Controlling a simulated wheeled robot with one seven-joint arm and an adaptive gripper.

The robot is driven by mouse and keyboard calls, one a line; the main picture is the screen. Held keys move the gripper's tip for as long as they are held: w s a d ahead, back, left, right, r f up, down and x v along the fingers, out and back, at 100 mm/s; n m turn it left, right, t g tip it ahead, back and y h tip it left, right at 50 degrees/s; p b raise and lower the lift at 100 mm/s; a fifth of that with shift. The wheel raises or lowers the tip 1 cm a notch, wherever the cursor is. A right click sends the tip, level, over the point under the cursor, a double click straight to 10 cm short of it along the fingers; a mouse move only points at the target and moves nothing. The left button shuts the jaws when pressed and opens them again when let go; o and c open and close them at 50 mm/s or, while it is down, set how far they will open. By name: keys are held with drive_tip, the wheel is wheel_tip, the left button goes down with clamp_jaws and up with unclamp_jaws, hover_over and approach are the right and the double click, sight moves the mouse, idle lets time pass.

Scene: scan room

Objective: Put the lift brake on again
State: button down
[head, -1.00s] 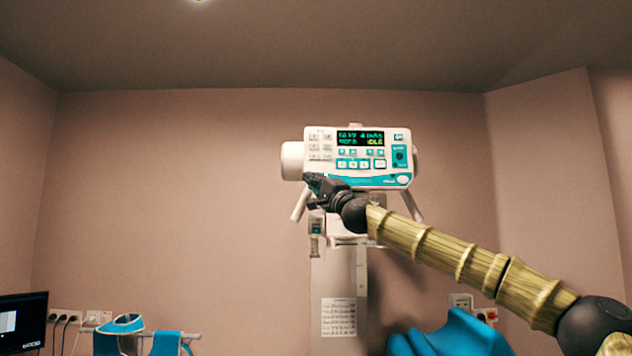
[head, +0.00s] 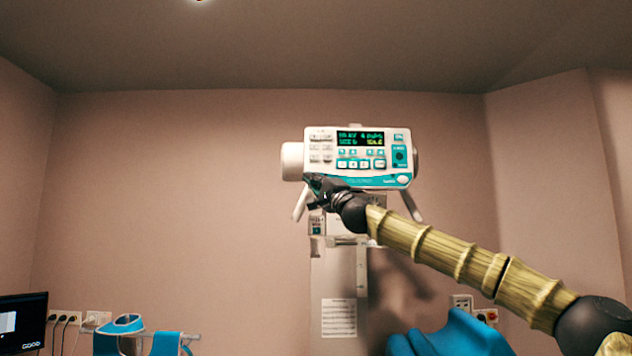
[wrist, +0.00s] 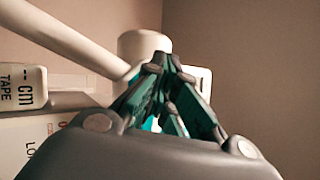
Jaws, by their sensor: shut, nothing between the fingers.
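The white X-ray unit (head: 335,180) has a teal-trimmed panel and a lit display (head: 360,139). It sits high on a pale column (head: 338,280). Pale handle bars (head: 300,204) slant down from both its sides. My gripper (head: 309,180) is just below the panel's lower left corner, near the left bar; I cannot tell if it touches. In the wrist view my gripper (wrist: 168,62) is shut and empty, its fingertips in front of a white cylinder (wrist: 143,45). A pale bar (wrist: 70,40) runs down to that cylinder. I cannot pick out a lift brake control; my gripper and arm cover part of the area.
A tape box (wrist: 22,88) is at left in the wrist view. A printed sheet (head: 339,317) is on the column. Blue items (head: 120,327) hang at lower left, a monitor (head: 22,322) is beside them, and a blue shape (head: 455,335) is at lower right.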

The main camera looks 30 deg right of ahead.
drive_tip(key=shift+s+a, duration=0.3)
drive_tip(key=shift+s, duration=0.3)
drive_tip(key=s+a, duration=0.1)
drive_tip(key=s+b, duration=0.1)
drive_tip(key=s, duration=0.1)
drive_tip(key=s+a, duration=0.1)
drive_tip(key=shift+s+a, duration=0.15)
drive_tip(key=shift+a, duration=0.15)
idle(0.9)
